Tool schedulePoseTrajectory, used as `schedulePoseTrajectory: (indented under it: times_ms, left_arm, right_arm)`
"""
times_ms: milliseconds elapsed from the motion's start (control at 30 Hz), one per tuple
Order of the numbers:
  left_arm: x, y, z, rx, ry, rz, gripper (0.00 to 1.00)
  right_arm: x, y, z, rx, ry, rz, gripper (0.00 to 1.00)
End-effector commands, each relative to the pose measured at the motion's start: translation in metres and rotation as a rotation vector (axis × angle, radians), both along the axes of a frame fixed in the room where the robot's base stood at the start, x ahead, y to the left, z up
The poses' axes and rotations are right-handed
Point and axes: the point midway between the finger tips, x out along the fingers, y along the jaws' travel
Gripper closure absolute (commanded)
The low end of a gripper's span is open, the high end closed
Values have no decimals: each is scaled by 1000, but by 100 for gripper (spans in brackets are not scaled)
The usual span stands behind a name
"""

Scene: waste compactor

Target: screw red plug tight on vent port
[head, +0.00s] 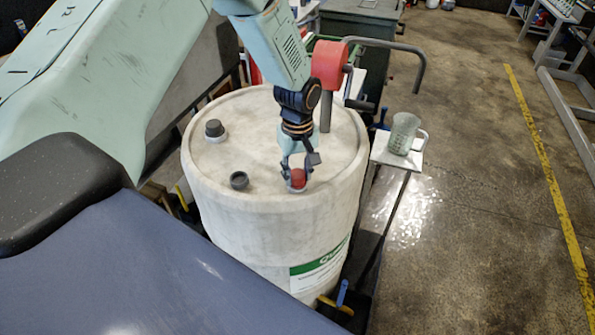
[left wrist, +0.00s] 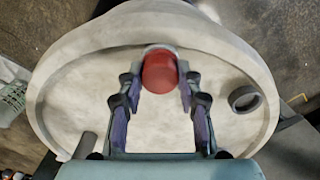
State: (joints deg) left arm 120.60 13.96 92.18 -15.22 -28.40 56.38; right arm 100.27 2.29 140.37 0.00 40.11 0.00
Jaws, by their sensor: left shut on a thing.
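The red plug (head: 298,178) is at the near edge of the white drum's top (head: 250,150), on a pale vent port. It also shows in the left wrist view (left wrist: 159,73), between my fingertips. My left gripper (head: 297,172) comes down from above and is shut on the plug, with one finger on each side. The port (left wrist: 158,48) shows only as a pale rim behind the plug; its threads are hidden, so I cannot tell how far the plug is screwed in. My right gripper is not in view.
A dark open ring (head: 239,180) and a dark cap (head: 214,130) sit on the drum top to the left. A red hand pump (head: 329,65) with a grey spout stands behind my gripper. A measuring jug (head: 403,133) stands on a small stand at right.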

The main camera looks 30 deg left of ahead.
Motion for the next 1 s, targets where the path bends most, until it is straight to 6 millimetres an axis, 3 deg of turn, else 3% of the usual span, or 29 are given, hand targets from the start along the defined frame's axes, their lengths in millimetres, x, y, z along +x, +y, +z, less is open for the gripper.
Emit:
schedulePoseTrajectory:
  times_ms: [300,733,1000]
  left_arm:
    - [0,0,0,0,0,-311,100]
    - [0,0,0,0,0,-384,100]
    - [0,0,-1,0,0,-679,100]
  right_arm:
    - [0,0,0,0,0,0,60]
    - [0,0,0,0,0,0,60]
    - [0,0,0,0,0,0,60]
